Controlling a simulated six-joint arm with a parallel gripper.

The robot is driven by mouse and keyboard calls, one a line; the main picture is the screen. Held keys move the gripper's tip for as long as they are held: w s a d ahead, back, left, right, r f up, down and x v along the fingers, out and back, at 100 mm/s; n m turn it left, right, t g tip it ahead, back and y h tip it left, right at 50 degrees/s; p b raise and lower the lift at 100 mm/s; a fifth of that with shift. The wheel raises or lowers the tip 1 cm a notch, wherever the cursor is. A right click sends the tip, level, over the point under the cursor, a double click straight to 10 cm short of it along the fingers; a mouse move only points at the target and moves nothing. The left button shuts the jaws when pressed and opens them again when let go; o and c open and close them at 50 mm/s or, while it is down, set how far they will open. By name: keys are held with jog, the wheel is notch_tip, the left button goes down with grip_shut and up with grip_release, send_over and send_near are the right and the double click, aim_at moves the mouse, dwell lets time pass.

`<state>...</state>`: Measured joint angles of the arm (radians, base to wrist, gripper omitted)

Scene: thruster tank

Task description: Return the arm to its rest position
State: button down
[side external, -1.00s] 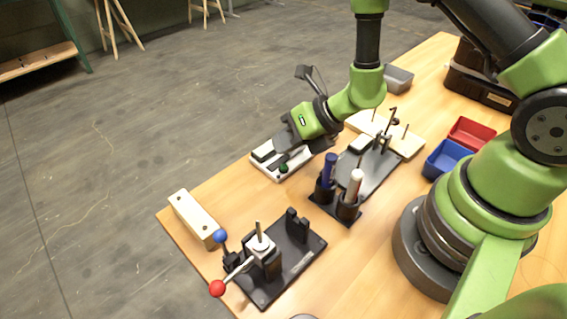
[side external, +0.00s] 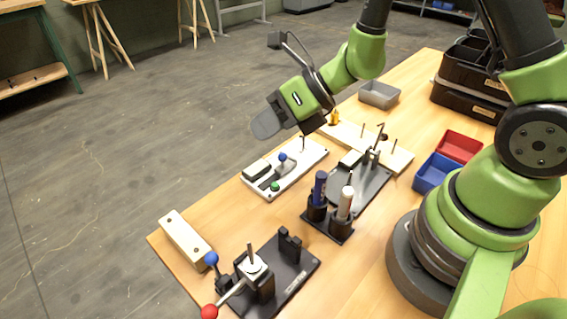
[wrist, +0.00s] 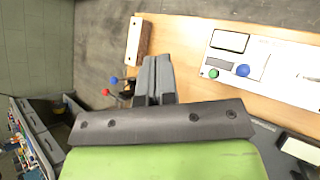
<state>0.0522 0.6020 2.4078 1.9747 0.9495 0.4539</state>
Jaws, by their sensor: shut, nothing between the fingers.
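My gripper (side external: 266,124) is shut and empty. In the side external view it is raised above the table's far left edge, over the white panel, and tilted. In the wrist view its closed fingers (wrist: 153,78) lie side by side.
A black fixture (side external: 291,277) with red and blue ball handles and a wooden block (side external: 185,239) stand at the near left. A holder (side external: 330,222) has a blue and a white marker. Blue (side external: 436,172) and red (side external: 459,146) bins lie right.

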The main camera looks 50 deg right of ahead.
jog(key=s+a+r+n+g+y, duration=0.25)
jog(key=s+r+n, duration=0.55)
jog(key=r+n, duration=0.6)
jog(key=s+d+r+n+t+h, duration=0.2)
jog(key=s+d+n+h, duration=0.5)
jog(key=n, duration=0.8)
jog(key=shift+s, duration=0.7)
